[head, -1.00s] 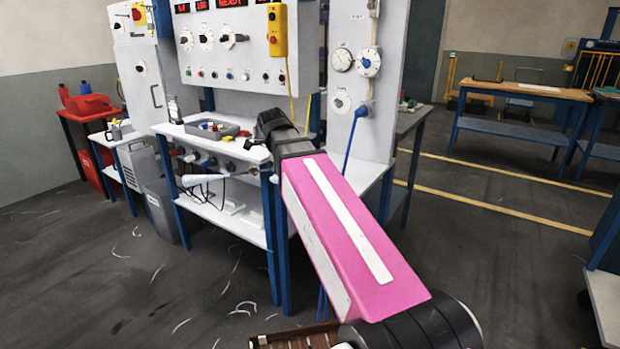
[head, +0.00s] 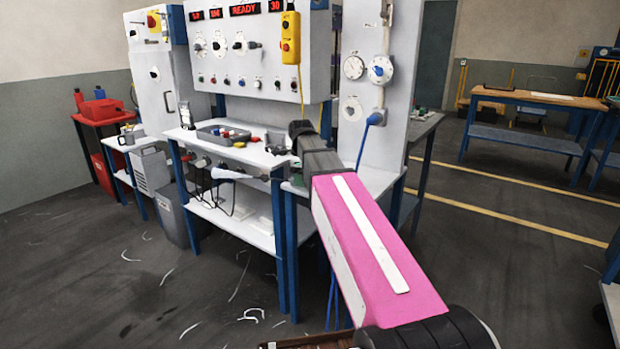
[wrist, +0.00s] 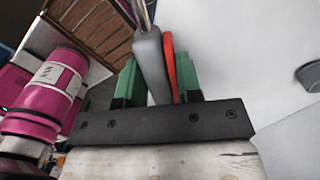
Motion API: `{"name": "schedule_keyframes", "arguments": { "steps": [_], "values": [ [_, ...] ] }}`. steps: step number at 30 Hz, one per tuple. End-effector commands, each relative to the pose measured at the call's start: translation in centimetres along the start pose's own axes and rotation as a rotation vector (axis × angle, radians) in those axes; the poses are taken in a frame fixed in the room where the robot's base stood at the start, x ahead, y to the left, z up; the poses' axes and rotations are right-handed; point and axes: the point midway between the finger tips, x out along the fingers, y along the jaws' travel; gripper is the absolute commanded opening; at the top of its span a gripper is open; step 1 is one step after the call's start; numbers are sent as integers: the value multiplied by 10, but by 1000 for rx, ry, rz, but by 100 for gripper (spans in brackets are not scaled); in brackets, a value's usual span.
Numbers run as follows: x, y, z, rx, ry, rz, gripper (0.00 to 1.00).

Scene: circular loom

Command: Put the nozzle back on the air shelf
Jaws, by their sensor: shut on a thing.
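In the wrist view my gripper (wrist: 153,88), with green fingers, is shut on the nozzle (wrist: 150,55), a grey body with a red lever beside it and a thin metal tip running out of the top of the picture. In the head view my pink arm hides the nozzle; only a bit of green from my gripper (head: 297,180) shows at its left edge. That is near a white shelf (head: 375,180) below the air panel (head: 365,110), which carries gauges and a blue hose. I cannot tell whether nozzle and shelf touch.
The white bench (head: 200,138) to the left holds a grey tray (head: 222,133) and small parts. A white tapered tool (head: 232,174) with a black cord is below it. A grey bin (head: 178,212) stands on the floor at left. Open floor lies right of my arm.

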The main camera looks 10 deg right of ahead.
Motion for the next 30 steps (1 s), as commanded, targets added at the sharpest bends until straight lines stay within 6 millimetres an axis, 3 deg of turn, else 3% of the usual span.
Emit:
{"name": "schedule_keyframes", "arguments": {
  "steps": [8, 15, 19, 28, 29, 30],
  "values": [
    [0, -17, -7, 1, 0, -1, 14],
    [-1, -55, -21, 2, 0, -1, 14],
    [14, -50, -22, -1, 0, 0, 14],
    [16, -51, -22, 0, 0, -1, 14],
    [16, -51, -22, 0, 0, -1, 36],
    [16, -51, -22, 0, 0, -1, 49]
  ]
}}
